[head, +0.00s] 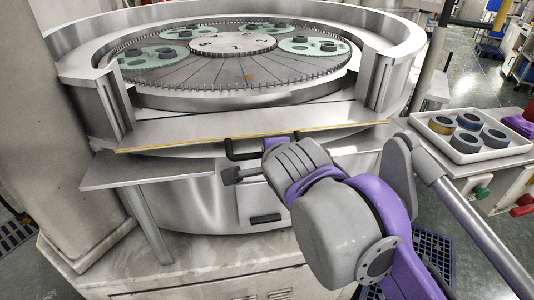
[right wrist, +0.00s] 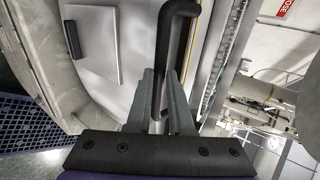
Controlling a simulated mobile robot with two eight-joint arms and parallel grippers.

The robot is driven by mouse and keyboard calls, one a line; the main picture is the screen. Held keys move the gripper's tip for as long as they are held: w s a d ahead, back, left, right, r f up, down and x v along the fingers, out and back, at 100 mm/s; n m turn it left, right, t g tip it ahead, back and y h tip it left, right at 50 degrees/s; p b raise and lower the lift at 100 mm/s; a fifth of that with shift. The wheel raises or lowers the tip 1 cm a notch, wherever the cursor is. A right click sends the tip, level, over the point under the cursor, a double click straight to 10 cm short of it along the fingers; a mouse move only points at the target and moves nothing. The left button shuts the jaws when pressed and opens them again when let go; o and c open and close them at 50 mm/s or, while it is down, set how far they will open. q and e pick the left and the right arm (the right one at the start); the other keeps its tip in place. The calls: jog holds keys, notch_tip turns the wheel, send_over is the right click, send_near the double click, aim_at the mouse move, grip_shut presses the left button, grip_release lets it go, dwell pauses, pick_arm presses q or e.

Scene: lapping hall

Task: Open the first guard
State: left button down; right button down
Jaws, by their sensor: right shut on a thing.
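The guard (head: 200,130) is a long metal panel with a yellow edge line, at the front gap of the round machine. It lies low and slanted in front of the toothed plate (head: 240,86). A black bar handle (head: 240,154) sits along its front edge. My right gripper (head: 268,150) is at this handle, its fingers mostly hidden behind its own hand in the head view. In the right wrist view, the fingers (right wrist: 161,95) are closed around the black handle (right wrist: 176,40). My left gripper is not in view.
A white tray (head: 452,146) with several dark rings stands on a side bench at right. A flat metal shelf (head: 150,173) juts out at the machine's left front. A small panel with a dark pull (head: 265,218) is below the handle.

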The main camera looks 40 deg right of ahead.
jog(key=c, duration=0.8)
grip_release()
jog(key=b+v, duration=0.1)
jog(key=v, duration=0.9)
jog(key=shift+s+r, duration=0.3)
jog(key=shift+a, duration=0.1)
jog(key=shift+c, duration=0.2)
